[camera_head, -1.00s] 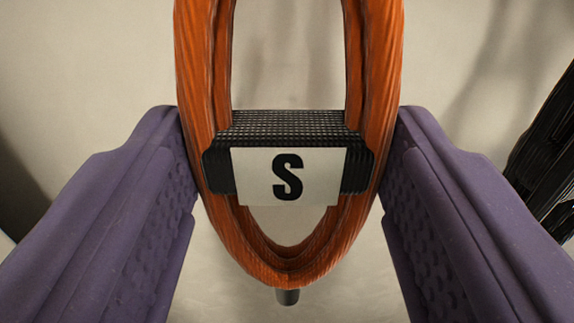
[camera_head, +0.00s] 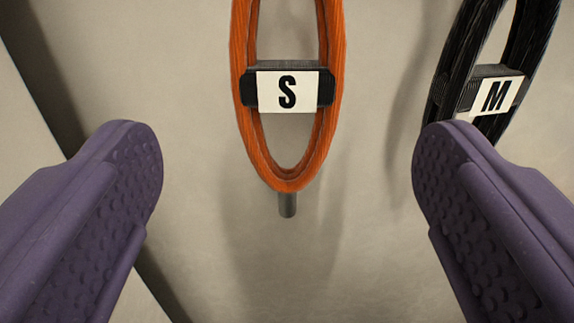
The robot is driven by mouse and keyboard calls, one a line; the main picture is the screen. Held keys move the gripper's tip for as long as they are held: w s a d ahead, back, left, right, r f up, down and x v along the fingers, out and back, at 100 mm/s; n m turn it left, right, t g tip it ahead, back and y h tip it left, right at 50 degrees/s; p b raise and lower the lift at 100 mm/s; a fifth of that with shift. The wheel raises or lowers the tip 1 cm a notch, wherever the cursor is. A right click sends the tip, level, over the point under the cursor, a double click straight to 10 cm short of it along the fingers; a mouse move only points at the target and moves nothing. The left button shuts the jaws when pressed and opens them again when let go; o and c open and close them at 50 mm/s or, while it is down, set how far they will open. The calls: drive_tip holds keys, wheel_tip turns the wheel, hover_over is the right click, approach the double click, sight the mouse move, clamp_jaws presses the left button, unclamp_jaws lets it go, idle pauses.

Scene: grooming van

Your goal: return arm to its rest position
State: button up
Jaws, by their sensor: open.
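My gripper (camera_head: 287,175) is open and empty, with its two purple padded fingers wide apart at the left and right of the view. Ahead of it, an orange looped lead (camera_head: 243,130) hangs against a pale wall. A black band with a white tag marked S (camera_head: 287,92) binds the loop. The fingers are clear of the orange loop, one to each side of it and nearer to me. The top of the loop is cut off by the picture edge.
A black loop (camera_head: 442,90) with a white tag marked M (camera_head: 497,96) hangs at the upper right, partly behind the right finger. A short grey peg (camera_head: 288,205) shows under the orange loop. The pale wall (camera_head: 290,270) below is bare.

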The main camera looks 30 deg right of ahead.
drive_tip(key=s+a+r+n+t+y+b, duration=0.15)
drive_tip(key=a+r+y, duration=0.35)
drive_tip(key=r, duration=0.5)
drive_tip(key=s+a+r+n+y+b, duration=0.1)
drive_tip(key=a+r+n+y+b, duration=0.15)
drive_tip(key=a+r, duration=0.55)
drive_tip(key=s+a+r+n+y+b, duration=0.1)
drive_tip(key=s+a+r, duration=0.1)
drive_tip(key=s+r, duration=0.6)
drive_tip(key=s+a+r+n+g+y+b, duration=0.1)
drive_tip(key=s+a+r, duration=0.1)
drive_tip(key=s+r, duration=0.7)
drive_tip(key=shift+s+a+n+b, duration=0.25)
drive_tip(key=shift+s+n+b, duration=0.15)
drive_tip(key=shift+s, duration=0.85)
drive_tip(key=shift+y, duration=0.25)
